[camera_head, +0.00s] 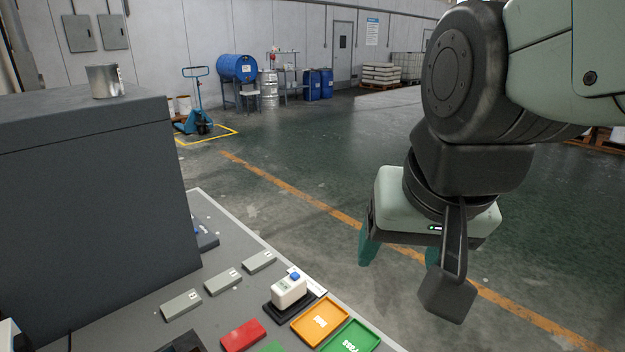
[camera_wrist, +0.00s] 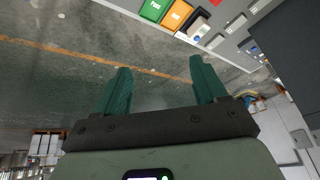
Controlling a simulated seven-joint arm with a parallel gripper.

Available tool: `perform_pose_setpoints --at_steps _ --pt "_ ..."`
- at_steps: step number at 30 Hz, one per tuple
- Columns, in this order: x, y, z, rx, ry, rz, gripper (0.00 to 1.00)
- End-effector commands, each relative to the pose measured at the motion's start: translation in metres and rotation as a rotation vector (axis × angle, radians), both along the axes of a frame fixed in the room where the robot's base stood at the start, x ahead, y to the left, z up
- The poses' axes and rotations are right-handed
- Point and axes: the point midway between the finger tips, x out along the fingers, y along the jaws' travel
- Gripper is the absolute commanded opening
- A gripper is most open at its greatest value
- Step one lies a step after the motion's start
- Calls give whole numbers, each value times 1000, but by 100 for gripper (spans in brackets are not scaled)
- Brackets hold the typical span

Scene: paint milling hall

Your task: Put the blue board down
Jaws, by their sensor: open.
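My gripper (camera_head: 400,254) hangs beyond the right edge of the table, over the floor. Its two teal fingers are apart with nothing between them; this also shows in the wrist view (camera_wrist: 160,70). A flat dark blue-grey piece (camera_head: 205,237) lies on the grey table (camera_head: 232,243), beside the large grey box and partly hidden by it. I cannot tell whether it is the blue board. No other blue board is visible in either view.
The tall grey box (camera_head: 90,190) bears a metal can (camera_head: 103,81). On the table are several grey blocks, a red block (camera_head: 242,335), a white device with a blue button (camera_head: 289,290), an orange tray (camera_head: 319,321) and a green tray (camera_head: 350,337). The floor below my gripper is clear.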

Motion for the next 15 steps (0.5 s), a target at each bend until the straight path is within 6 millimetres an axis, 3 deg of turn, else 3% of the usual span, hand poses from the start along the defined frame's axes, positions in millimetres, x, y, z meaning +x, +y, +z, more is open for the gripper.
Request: perform_pose_setpoints --at_steps 6,11,15 --pt "56 50 -64 91 156 -144 71" --pt "81 89 -126 123 256 -269 71" --pt "88 121 -189 122 333 -387 71"
